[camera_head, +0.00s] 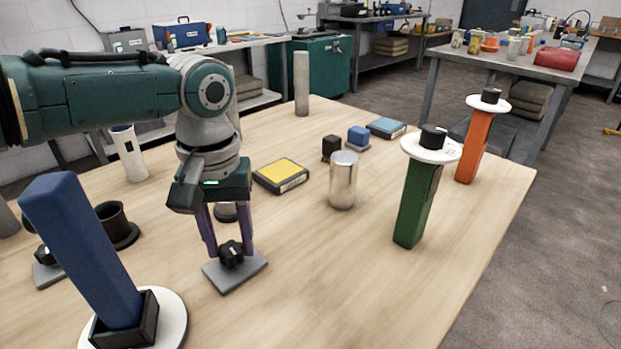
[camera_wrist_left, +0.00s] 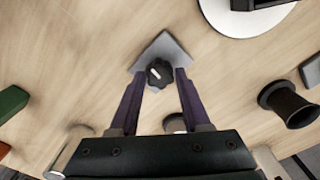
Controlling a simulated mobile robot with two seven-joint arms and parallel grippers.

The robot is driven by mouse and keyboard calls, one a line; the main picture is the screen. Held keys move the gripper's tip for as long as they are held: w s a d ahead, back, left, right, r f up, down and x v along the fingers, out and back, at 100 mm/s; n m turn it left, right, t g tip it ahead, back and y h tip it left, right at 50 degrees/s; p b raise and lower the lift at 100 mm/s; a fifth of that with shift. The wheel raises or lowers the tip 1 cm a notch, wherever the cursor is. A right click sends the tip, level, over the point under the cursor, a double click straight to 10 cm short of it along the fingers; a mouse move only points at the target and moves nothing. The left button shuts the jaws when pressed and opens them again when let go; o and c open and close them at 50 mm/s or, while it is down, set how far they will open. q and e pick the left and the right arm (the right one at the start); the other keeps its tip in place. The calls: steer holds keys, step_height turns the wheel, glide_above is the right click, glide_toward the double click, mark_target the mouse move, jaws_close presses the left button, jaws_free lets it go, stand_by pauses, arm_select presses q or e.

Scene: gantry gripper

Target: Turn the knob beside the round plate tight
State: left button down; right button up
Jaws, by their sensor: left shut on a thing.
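A black lobed knob (camera_head: 231,254) stands on a grey square base (camera_head: 236,274) at the front middle of the table. My left gripper (camera_head: 229,246) points down with its two purple fingers on either side of the knob, shut on it. The left wrist view shows the knob (camera_wrist_left: 158,73) between the fingertips, with a white line on its top. The white round plate (camera_head: 174,304) lies to the front left of the knob, with a tilted blue block (camera_head: 80,245) in a black square holder (camera_head: 128,325) on it. My right gripper is not in view.
A second grey base (camera_head: 47,274) and a black flanged tube (camera_head: 113,225) stand at left. A metal cylinder (camera_head: 343,180), a yellow-topped box (camera_head: 281,176) and green (camera_head: 414,205) and orange (camera_head: 474,145) posts stand right of the arm. The table is clear right of the knob.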

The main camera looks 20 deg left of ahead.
arm_select(q)
steer(key=m+p, duration=0.1)
steer(key=m, duration=0.6)
steer(key=shift+d+m, duration=0.1)
steer(key=shift+m, duration=0.3)
steer(key=m, duration=0.4)
steer(key=shift+p, duration=0.4)
steer(key=m, duration=0.9)
steer(key=shift+m, duration=0.3)
steer(key=m, duration=0.4)
steer(key=shift+m+b, duration=0.3)
steer(key=shift+b, duration=0.05)
steer(key=m, duration=0.4)
steer(key=shift+b, duration=0.3)
steer(key=shift+r+m+b, duration=0.1)
steer(key=shift+m+b, duration=0.2)
steer(key=shift+m, duration=1.9)
